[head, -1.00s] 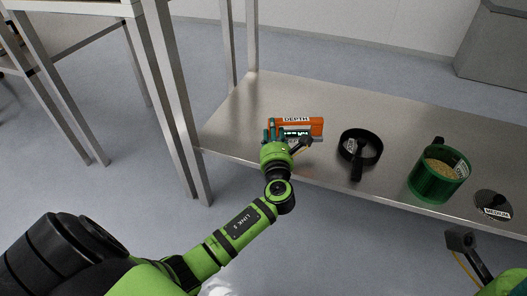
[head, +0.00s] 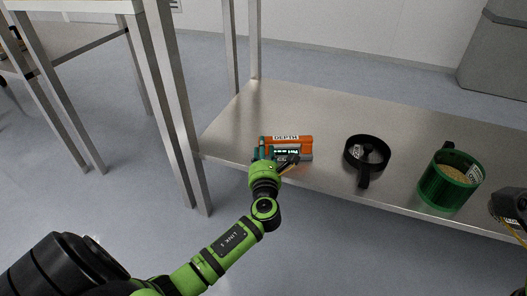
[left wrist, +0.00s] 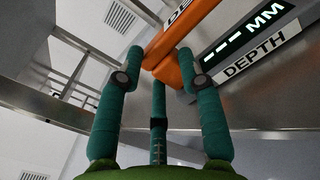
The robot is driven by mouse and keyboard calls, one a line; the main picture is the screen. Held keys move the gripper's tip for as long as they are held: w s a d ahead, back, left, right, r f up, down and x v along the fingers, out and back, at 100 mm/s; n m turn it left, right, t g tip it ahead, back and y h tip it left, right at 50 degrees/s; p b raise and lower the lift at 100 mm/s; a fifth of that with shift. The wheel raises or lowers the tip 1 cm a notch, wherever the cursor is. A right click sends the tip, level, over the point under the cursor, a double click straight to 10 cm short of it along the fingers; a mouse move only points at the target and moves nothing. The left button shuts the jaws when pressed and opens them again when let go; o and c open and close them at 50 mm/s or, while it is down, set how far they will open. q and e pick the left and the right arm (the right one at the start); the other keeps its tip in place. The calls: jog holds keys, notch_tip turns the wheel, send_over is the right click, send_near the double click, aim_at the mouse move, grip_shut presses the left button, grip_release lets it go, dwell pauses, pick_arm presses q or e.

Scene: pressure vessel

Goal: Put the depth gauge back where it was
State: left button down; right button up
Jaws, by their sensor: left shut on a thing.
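The orange depth gauge (head: 290,142), with a white DEPTH label, is at the front left of the metal shelf in the head view. My left gripper (head: 262,155) is at its left end, with its teal fingers around it. In the left wrist view, the fingers (left wrist: 160,85) close on the orange body (left wrist: 184,42). A dark display (left wrist: 245,32) reading "--- MM", over a grey face labelled DEPTH, shows right beside it. I cannot tell whether the display is joined to the orange body. Part of my right arm (head: 508,205) shows at the right edge; its fingers are unclear.
A black round dish with a handle (head: 366,155) stands right of the gauge on the shelf (head: 330,112). A green mug-like container (head: 448,183) with tan contents is farther right. A metal shelf post (head: 182,120) rises left of my left gripper.

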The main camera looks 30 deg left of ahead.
pick_arm(q)
jog(key=shift+f, duration=0.1)
jog(key=c, duration=0.8)
grip_release()
